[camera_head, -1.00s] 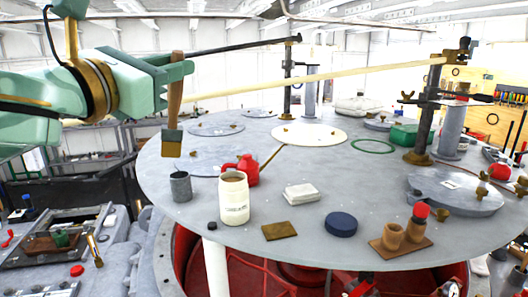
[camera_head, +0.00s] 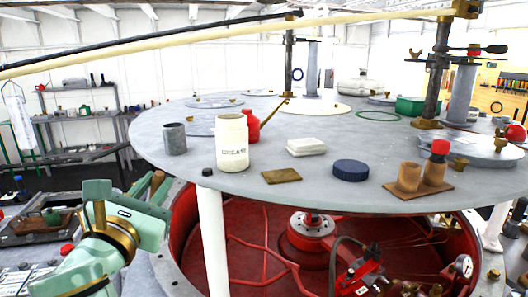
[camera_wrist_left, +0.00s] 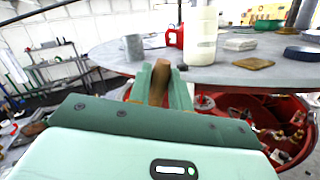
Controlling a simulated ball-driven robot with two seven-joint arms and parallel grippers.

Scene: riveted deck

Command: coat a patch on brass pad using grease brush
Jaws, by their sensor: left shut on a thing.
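The brass pad (camera_head: 281,176) lies flat near the front edge of the round grey table; it also shows in the left wrist view (camera_wrist_left: 253,64). My left gripper (camera_head: 150,190) is low at the left, in front of the table's left edge and left of the pad. It is shut on the grease brush, whose wooden handle (camera_head: 158,184) shows between the fingers, also in the left wrist view (camera_wrist_left: 159,82). The brush head is hidden. A white grease jar (camera_head: 231,145) stands open on the table, left of the pad. My right gripper is not in view.
A grey cup (camera_head: 174,139) and a red can (camera_head: 251,127) flank the jar. A small black cap (camera_head: 208,172), white cloth stack (camera_head: 306,147) and blue disc (camera_head: 350,170) lie around the pad. A wooden holder (camera_head: 418,187) stands right. A red well (camera_head: 275,240) opens below the table.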

